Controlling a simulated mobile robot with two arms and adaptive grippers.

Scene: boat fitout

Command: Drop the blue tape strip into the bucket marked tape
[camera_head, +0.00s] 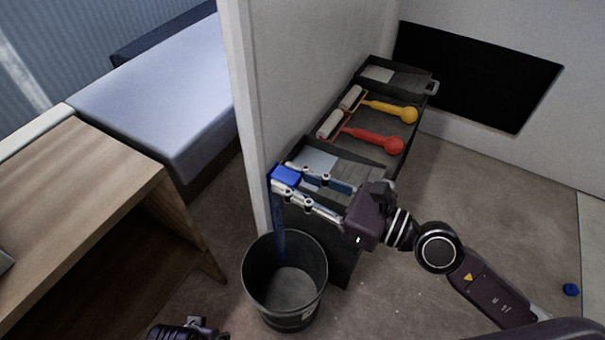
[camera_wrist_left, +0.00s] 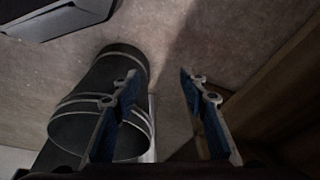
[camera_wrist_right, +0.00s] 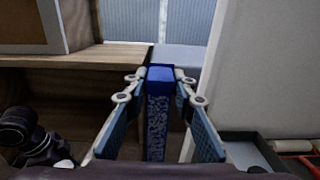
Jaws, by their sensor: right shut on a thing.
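The blue tape strip (camera_head: 279,228) hangs down from my right gripper (camera_head: 285,178), with its thick blue top end between the fingertips. In the right wrist view the strip (camera_wrist_right: 157,120) hangs upright between the two fingers, its face patterned. A dark grey open bucket (camera_head: 260,272) stands on the floor below. The strip's lower end is at the bucket's far rim in the head view; I cannot tell whether it is inside. A small pale label on the bucket is too small to read. My left gripper (camera_wrist_left: 160,78) is open and empty.
A dark shelf unit (camera_head: 345,258) beside the bucket carries trays, a yellow-handled roller (camera_head: 390,108) and a red-handled roller (camera_head: 375,139). A white partition edge (camera_head: 247,120) stands behind the strip. A wooden desk (camera_head: 80,215) is at left.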

